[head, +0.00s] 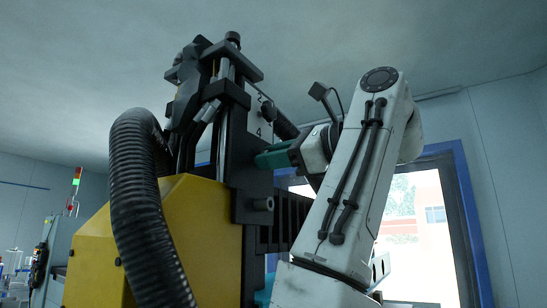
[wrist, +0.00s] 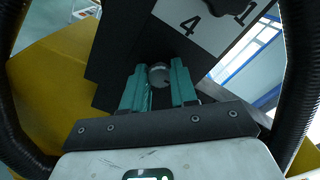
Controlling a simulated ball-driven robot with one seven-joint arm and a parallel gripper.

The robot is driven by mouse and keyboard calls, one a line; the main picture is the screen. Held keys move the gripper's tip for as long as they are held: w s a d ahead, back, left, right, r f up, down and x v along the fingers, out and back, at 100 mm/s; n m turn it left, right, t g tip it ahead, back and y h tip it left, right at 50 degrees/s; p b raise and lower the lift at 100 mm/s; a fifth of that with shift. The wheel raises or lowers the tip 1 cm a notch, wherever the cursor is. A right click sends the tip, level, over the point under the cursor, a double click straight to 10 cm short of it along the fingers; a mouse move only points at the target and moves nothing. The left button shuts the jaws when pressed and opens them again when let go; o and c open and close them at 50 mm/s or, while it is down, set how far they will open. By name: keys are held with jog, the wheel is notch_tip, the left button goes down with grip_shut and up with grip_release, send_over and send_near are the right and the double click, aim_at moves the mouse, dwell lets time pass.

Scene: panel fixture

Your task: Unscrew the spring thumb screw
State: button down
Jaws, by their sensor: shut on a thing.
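The spring thumb screw (wrist: 159,75) shows as a round grey knob on the dark panel in the wrist view. My gripper (wrist: 160,82) has teal fingers, one on each side of the knob, and is shut on it. In the head view my gripper (head: 262,160) reaches left to the dark panel (head: 240,155) from the white arm. The knob is hidden there behind the fingers and the panel.
A white plate marked 4 and 1 (wrist: 205,25) is just above the screw. A yellow housing (head: 190,240) and a thick black ribbed hose (head: 140,190) stand to the left. A blue-framed window (head: 420,215) is behind the arm.

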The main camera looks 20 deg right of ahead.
jog(key=m, duration=3.4)
jog(key=shift+w+d+f, duration=0.15)
jog(key=shift+f, duration=0.15)
dwell(0.5)
jog(key=c, duration=0.9)
grip_release()
jog(key=shift+r, duration=0.15)
jog(key=shift+b, duration=0.3)
